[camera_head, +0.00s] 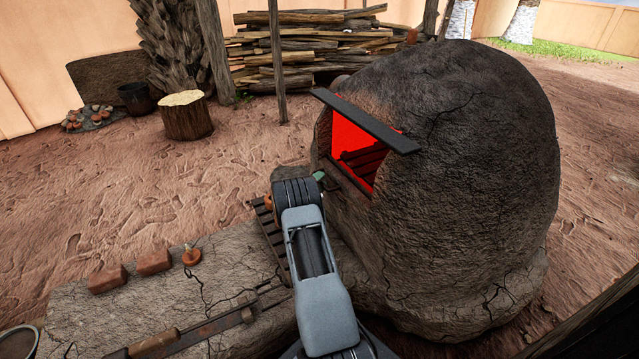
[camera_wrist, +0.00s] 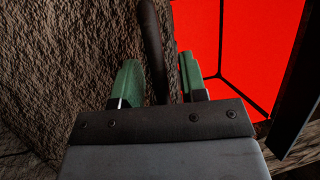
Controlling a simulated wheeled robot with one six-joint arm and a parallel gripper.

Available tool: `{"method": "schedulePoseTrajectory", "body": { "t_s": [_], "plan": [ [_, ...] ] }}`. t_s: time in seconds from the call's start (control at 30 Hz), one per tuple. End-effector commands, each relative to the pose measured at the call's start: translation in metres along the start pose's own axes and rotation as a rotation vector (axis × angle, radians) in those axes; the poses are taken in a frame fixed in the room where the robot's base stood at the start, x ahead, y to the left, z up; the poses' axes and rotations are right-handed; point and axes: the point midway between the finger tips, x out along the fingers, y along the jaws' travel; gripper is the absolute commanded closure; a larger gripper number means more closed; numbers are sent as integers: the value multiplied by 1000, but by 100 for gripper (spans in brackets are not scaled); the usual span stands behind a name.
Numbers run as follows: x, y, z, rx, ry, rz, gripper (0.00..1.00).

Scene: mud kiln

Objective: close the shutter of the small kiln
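The small kiln (camera_head: 465,180) is a dark, cracked clay dome. Its opening (camera_head: 352,140) is uncovered and glows bright red; the glow also fills the upper right of the wrist view (camera_wrist: 245,45). The shutter (camera_head: 365,120) shows as a dark, narrow slab slanting across the top of the opening. My gripper (camera_head: 316,180) is at the kiln's front, low and left of the opening. In the wrist view its green fingers (camera_wrist: 160,85) are apart, with a dark rod-like handle (camera_wrist: 152,45) between them. A gap shows beside the right finger. The handle's far end is out of view.
A wooden post (camera_head: 277,60), a stump (camera_head: 186,116) and a woodpile (camera_head: 310,45) stand behind. Open ground lies left of the kiln.

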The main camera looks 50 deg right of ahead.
Motion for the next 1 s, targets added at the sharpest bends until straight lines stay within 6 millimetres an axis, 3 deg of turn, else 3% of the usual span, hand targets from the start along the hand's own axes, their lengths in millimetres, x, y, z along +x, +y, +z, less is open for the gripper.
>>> {"method": "schedulePoseTrajectory", "body": {
  "t_s": [0.17,0.57,1.0],
  "plan": [
    [0,0,0,0,0,0,63],
    [0,0,0,0,0,0,100],
    [-3,-7,3,3,-7,-2,100]
  ]
}}
